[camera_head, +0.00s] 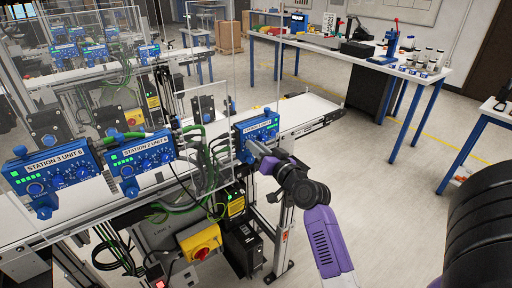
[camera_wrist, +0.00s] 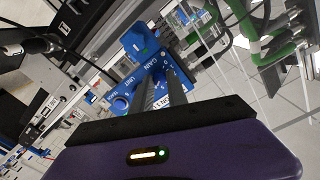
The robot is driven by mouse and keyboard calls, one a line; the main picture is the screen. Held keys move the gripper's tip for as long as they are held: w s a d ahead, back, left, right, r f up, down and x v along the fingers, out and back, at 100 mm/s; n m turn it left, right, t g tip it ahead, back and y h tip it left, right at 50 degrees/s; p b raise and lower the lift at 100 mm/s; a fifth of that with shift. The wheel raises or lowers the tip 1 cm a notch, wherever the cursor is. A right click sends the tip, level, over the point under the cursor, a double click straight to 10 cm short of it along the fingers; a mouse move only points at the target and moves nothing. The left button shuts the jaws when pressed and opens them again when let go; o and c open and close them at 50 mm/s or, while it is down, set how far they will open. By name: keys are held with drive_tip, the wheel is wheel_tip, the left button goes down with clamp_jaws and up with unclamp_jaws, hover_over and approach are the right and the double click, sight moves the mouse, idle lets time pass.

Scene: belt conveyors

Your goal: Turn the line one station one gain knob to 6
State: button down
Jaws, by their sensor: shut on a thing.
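The blue station 1 unit (camera_head: 262,131) is at the right end of the row of blue boxes in the head view, beside the belt. My gripper (camera_head: 257,151) reaches its lower front face from the right. In the wrist view the unit's blue face (camera_wrist: 133,84) is tilted, with the word GAIN beside my fingers. My gripper (camera_wrist: 163,76) is shut there on the gain knob, which the fingers mostly hide. Another round blue knob (camera_wrist: 120,102) shows to the left of the fingers. The knob's pointer and set number cannot be read.
The station 2 unit (camera_head: 139,157) and station 3 unit (camera_head: 51,172) stand to the left. A yellow box with a red knob (camera_head: 203,248) is below. Green cables (camera_wrist: 281,51) run close to the unit. Clear panels stand around the belt. Open floor lies to the right.

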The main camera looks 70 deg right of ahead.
drive_tip(key=c, duration=1.3)
unclamp_jaws()
drive_tip(key=shift+s, duration=0.15)
drive_tip(key=b+v, duration=0.2)
drive_tip(key=v, duration=0.5)
drive_tip(key=shift+s+a, duration=0.2)
drive_tip(key=shift+s, duration=0.05)
